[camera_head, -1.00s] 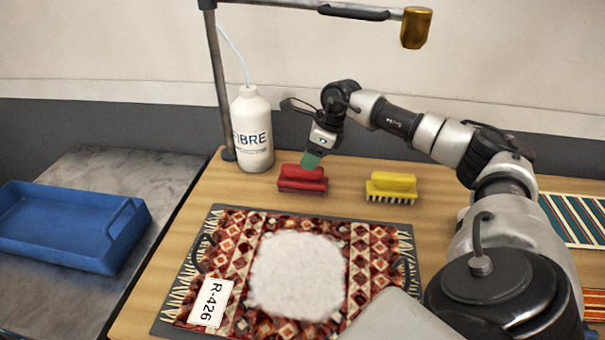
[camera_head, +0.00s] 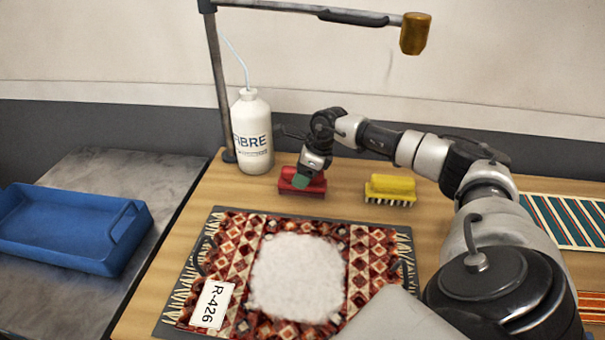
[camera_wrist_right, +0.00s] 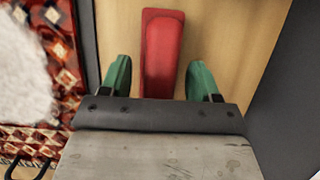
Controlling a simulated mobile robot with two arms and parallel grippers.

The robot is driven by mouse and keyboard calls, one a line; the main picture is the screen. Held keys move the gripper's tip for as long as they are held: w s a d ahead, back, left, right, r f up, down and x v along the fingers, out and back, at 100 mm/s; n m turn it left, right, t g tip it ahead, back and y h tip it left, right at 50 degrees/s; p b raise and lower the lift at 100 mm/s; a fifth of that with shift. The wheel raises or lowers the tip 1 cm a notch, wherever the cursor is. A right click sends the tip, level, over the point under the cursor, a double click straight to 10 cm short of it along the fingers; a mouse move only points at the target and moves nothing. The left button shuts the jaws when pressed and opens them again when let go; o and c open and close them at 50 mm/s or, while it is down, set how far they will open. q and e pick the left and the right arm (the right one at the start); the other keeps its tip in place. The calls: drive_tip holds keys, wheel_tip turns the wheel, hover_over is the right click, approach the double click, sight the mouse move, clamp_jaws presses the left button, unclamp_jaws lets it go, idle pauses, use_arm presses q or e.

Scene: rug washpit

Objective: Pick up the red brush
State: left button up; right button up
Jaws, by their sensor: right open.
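The red brush (camera_head: 312,189) lies on the wooden table behind the rug, between the white bottle and the yellow brush. My right gripper (camera_head: 301,181) is down at the red brush and covers part of its top in the head view. In the right wrist view the red brush (camera_wrist_right: 162,50) runs between the two green fingers of the right gripper (camera_wrist_right: 159,80). The fingers are open, one on each side of the brush, with a gap showing on both sides. My left gripper is not in view.
A yellow brush (camera_head: 391,188) lies to the right. A white bottle (camera_head: 252,135) stands close on the left, beside a metal post (camera_head: 221,100). A patterned rug with white foam (camera_head: 297,277) lies in front. A blue tray (camera_head: 60,230) is at far left.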

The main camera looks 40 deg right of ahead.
drive_tip(key=shift+f, duration=0.25)
drive_tip(key=shift+c, duration=0.2)
drive_tip(key=c, duration=0.7)
drive_tip(key=shift+r, duration=0.1)
drive_tip(key=shift+c, duration=0.2)
drive_tip(key=shift+r, duration=0.75)
wheel_tip(320, 180, up, 3)
drive_tip(key=shift+r+b, duration=0.15)
drive_tip(key=shift+b, duration=0.35)
drive_tip(key=s+r+b, duration=0.2)
drive_tip(key=s+r, duration=0.4)
drive_tip(key=s, duration=0.5)
drive_tip(key=shift+s+a+r+b, duration=0.3)
drive_tip(key=shift+s+a, duration=0.05)
drive_tip(key=shift+a, duration=0.1)
